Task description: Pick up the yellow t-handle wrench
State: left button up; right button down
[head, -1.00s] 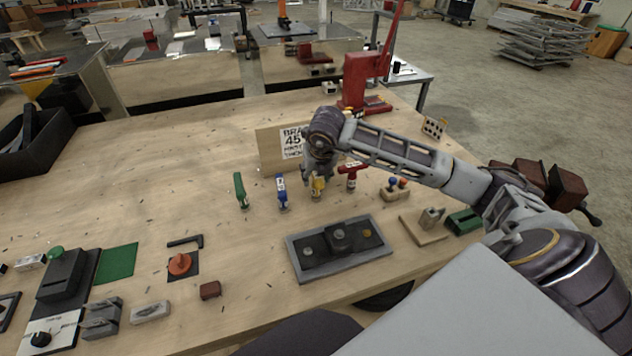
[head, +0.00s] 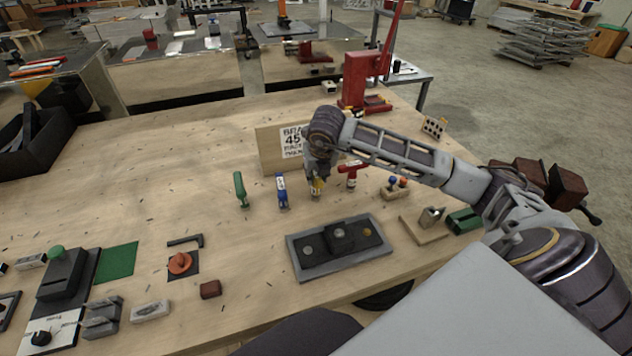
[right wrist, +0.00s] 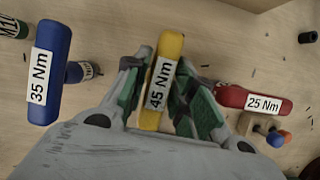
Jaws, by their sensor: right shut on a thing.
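The yellow t-handle wrench (right wrist: 168,52) stands on the wooden bench, with its handle labelled "45 Nm" in the right wrist view. My right gripper (right wrist: 158,88) is shut on this handle, one finger on each side. In the head view my right gripper (head: 318,172) covers most of the yellow wrench (head: 316,188), and only its lower part shows. I cannot tell whether its foot is clear of the bench. My left gripper is not in view.
The blue "35 Nm" wrench (right wrist: 50,75) stands close on the left and the red "25 Nm" wrench (right wrist: 255,100) close on the right. A green wrench (head: 240,190) stands further left. A sign board (head: 270,150) stands behind. A grey tray (head: 300,268) lies in front.

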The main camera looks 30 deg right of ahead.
jog(key=shift+r, duration=0.25)
jog(key=shift+r+b, duration=0.4)
jog(key=shift+r, duration=4.4)
